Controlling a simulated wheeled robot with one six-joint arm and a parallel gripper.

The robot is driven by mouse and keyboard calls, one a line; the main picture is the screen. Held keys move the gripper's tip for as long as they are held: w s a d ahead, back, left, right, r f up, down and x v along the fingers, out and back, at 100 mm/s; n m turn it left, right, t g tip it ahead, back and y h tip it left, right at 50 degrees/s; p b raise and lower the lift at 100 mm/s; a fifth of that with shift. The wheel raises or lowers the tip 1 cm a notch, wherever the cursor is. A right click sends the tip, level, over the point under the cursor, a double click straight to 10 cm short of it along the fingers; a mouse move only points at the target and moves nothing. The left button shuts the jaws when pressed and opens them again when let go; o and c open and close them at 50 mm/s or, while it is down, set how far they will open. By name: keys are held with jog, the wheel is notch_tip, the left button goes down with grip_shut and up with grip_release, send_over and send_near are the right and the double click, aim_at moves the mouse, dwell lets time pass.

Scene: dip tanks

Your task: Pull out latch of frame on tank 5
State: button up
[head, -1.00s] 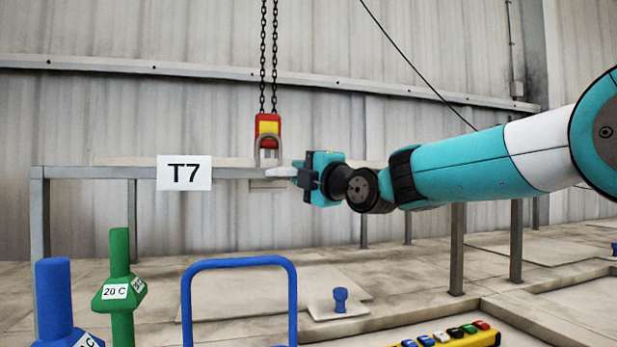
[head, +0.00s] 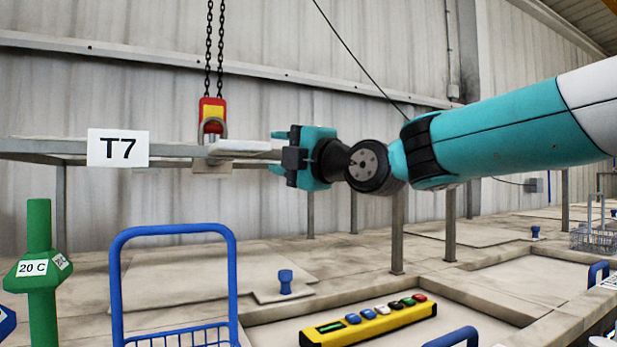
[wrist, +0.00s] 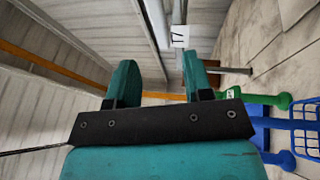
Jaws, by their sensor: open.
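No tank marked 5 and no frame latch can be made out. The only readable tank label is a white "T7" sign (head: 118,148) on a grey rail, seen also in the wrist view (wrist: 180,37). My gripper (head: 276,151) is open, its teal fingers pointing left, just right of a pale flat piece (head: 240,146) on the rail. No thing shows held between the fingers in the wrist view (wrist: 158,80). A red and yellow hoist block (head: 212,112) with a grey hook hangs on chains left of my gripper.
A blue-handled basket (head: 174,231) and a green item marked 20 C (head: 39,267) stand in front at left. A yellow button box (head: 368,321) lies on the deck. A lid with a blue knob (head: 286,282) is behind. A wire basket (head: 595,238) is far right.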

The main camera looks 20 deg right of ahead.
jog(key=b+v, duration=0.1)
jog(key=v, duration=0.5)
jog(key=shift+s+b, duration=0.2)
jog(key=shift+b, duration=0.2)
jog(key=shift+d, duration=0.1)
jog(key=s+a+f+m+g+h+p, duration=0.15)
jog(key=s+f+m+g, duration=0.35)
jog(key=f, duration=0.5)
jog(key=s+a+f+m+g+h, duration=0.2)
jog(key=s+f+m+g, duration=0.3)
jog(key=f, duration=0.6)
jog(key=s+d+f+m+g+h, duration=0.1)
jog(key=s+f+m+g, duration=0.2)
jog(key=s, duration=0.4)
jog(key=s+d+f+m+g+h, duration=0.1)
jog(key=s+f+m+g+h, duration=0.1)
jog(key=s+f+m+g, duration=0.2)
jog(key=s+f+m, duration=0.1)
jog(key=s+f, duration=0.2)
jog(key=s, duration=0.1)
jog(key=shift+s+d+f+p, duration=0.25)
jog(key=shift+d+f+p, duration=0.1)
jog(key=shift+p, duration=0.05)
jog(key=shift+a, duration=0.1)
